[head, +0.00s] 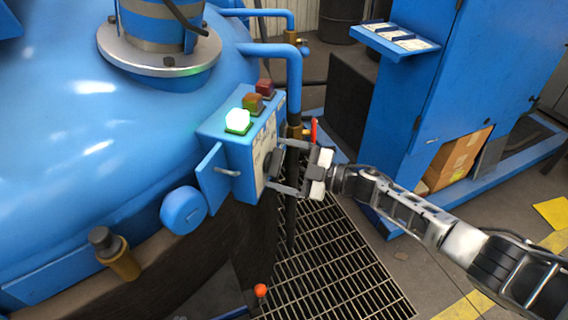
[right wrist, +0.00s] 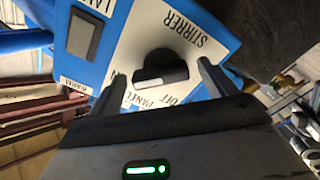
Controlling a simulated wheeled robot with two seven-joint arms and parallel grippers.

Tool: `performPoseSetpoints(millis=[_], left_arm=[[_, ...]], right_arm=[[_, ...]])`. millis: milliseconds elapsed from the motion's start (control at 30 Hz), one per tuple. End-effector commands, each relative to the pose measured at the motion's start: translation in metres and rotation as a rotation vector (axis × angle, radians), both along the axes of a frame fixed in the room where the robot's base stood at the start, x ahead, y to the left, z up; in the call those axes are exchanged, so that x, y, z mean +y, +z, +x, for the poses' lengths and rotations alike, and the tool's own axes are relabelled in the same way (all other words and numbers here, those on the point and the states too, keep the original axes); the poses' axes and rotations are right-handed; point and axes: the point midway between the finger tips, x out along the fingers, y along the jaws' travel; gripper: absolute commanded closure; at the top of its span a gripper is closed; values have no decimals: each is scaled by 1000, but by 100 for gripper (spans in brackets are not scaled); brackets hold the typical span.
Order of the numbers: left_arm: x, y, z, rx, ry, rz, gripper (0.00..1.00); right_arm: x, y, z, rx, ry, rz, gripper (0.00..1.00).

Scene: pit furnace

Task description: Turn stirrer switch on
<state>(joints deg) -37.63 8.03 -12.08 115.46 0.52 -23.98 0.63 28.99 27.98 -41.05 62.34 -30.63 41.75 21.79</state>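The stirrer switch is a dark rotary knob (right wrist: 160,70) on a white plate (right wrist: 185,32) lettered STIRRER, with OFF beside the knob. In the head view it sits on the side face of the blue control box (head: 229,150). Which position the knob points to is not clear. My right gripper (head: 279,165) is open at that face. In the right wrist view its two fingers (right wrist: 162,78) stand on either side of the knob, with gaps showing. Whether the fingertips touch the plate is not clear. My left gripper is not in view.
The box top carries a lit green lamp (head: 238,121) and unlit amber (head: 253,103) and red lamps (head: 265,88). A small blue door (head: 212,178) stands out from the box. A red-handled valve (head: 314,130) is close behind my gripper. A grating (head: 335,265) covers the floor below.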

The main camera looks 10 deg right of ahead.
Motion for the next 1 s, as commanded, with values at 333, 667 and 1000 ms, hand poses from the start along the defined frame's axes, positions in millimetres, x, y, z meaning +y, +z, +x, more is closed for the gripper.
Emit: performPoseSetpoints(millis=[333, 667, 1000], left_arm=[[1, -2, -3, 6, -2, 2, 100], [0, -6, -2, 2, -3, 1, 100], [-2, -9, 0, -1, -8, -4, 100]], right_arm=[[-6, -1, -4, -1, -1, -4, 17], [-63, -3, -41, 1, -1, -6, 17], [-120, -2, -78, 1, -1, -4, 17]])
